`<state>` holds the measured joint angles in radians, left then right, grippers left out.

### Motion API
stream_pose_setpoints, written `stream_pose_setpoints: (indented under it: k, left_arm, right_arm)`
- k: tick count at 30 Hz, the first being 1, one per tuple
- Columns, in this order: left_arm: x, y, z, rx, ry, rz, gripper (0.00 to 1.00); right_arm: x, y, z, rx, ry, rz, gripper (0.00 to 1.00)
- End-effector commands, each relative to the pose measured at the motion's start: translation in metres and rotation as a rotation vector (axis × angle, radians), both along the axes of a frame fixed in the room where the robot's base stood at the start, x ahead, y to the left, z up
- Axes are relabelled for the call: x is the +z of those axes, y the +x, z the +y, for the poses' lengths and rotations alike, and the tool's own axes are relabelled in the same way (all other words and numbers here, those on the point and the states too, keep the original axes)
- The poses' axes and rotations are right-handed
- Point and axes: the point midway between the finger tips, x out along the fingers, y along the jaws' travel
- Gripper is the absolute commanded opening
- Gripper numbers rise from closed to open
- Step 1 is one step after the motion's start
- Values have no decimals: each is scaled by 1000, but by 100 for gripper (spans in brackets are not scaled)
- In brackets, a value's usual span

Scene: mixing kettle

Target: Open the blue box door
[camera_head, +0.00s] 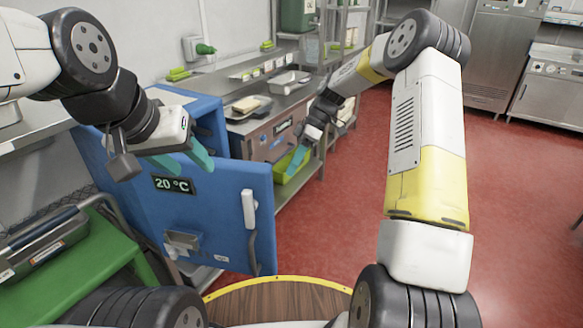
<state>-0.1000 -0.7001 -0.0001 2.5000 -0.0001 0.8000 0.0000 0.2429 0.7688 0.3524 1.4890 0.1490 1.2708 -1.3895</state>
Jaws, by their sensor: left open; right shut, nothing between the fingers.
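The blue box (203,108) stands at the left behind its blue door (225,205). The door carries a "20 °C" display and a white vertical handle (250,208) near its right edge. The door reaches past the box's right side and appears to stand ajar; the gap behind it is mostly hidden. My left gripper (183,162) is open, its teal fingers in front of or over the door's upper part, left of the handle; contact cannot be told. My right gripper (296,160) is shut and empty, farther back to the right of the door.
A yellow-green bin (292,170) is by my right gripper, under a steel counter (270,100). A green cart (70,262) stands at the lower left, close to the door. A round wooden top (275,302) is at the bottom. Red floor (330,215) is clear right of the door.

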Motion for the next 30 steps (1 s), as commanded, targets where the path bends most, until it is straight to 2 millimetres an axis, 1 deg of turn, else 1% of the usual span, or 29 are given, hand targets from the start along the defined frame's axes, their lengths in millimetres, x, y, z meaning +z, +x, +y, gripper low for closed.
stream_pose_setpoints:
  k: [1, 9, 12, 16, 19, 23, 30]
  left_arm:
    - [0, 0, 0, 0, 0, 0, 47]
    - [0, 0, 0, 0, 0, 0, 47]
    - [0, 0, 0, 0, 0, 0, 47]
    - [0, 0, 0, 0, 0, 0, 47]
    - [0, 0, 0, 0, 0, 0, 47]
    - [0, 0, 0, 0, 0, 0, 47]
    - [0, 0, 0, 0, 0, 0, 47]
  right_arm:
    - [-8, -5, 5, 2, 0, 5, 0]
    - [-55, -25, 34, 0, 0, 8, 0]
    - [-68, -33, 42, -2, -1, 6, 0]
    - [-66, -53, 46, -2, -1, 5, 0]
    - [-66, -62, 49, -3, 0, 4, 0]
    - [-66, -67, 50, -4, 0, 4, 0]
    - [-66, -68, 51, -4, 0, 3, 0]
